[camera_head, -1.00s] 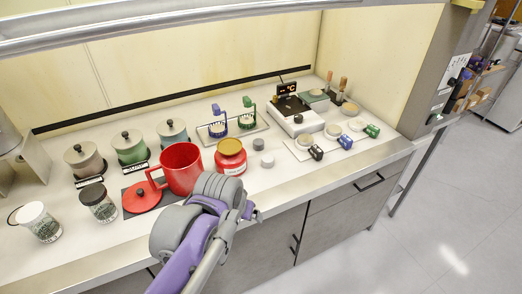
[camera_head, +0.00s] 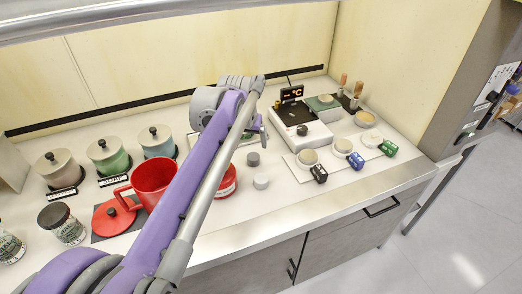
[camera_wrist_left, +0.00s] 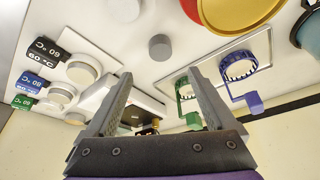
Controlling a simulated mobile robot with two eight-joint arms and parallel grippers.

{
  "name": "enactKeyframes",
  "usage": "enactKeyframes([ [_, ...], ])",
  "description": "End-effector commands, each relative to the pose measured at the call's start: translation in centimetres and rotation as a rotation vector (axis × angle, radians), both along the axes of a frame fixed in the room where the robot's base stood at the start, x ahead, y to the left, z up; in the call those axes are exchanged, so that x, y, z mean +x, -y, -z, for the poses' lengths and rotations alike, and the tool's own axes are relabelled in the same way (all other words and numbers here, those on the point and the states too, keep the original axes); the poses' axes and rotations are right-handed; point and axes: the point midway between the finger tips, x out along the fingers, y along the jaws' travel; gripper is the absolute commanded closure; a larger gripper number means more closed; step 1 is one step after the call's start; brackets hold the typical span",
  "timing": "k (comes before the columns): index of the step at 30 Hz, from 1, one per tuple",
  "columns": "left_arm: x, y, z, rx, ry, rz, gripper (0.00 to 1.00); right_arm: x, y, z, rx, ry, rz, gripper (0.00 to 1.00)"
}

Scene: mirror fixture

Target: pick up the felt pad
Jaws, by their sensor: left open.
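No thing is plainly marked as the felt pad. Two small plain grey discs stand on the counter: a darker grey disc (camera_head: 253,159) and a paler grey disc (camera_head: 261,182); I cannot tell whether either is felt. My left gripper (camera_head: 262,133) is over the back of the counter, behind the darker disc, mostly hidden by my arm. In the left wrist view my left gripper (camera_wrist_left: 160,76) is open and empty, with the darker disc (camera_wrist_left: 160,47) beyond its fingertips, apart from them. The paler disc (camera_wrist_left: 125,8) is at that view's top edge. My right gripper is not in view.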

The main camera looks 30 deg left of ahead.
Motion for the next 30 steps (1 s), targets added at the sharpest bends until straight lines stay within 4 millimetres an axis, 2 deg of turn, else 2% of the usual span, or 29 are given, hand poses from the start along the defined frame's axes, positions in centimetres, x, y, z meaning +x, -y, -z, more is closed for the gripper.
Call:
enactKeyframes([
  [9,1.6,-0.4,4.1,0.0,0.0,0.0,0.11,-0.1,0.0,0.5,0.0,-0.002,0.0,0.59],
  [17,2.4,-0.7,6.2,0.0,0.0,0.0,0.11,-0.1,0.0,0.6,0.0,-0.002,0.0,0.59],
  [24,3.6,-1.1,9.4,0.0,0.0,0.001,0.11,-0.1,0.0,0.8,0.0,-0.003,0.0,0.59],
  [30,3.8,-1.1,10.0,0.0,0.0,0.001,0.11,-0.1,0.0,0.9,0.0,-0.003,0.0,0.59],
])
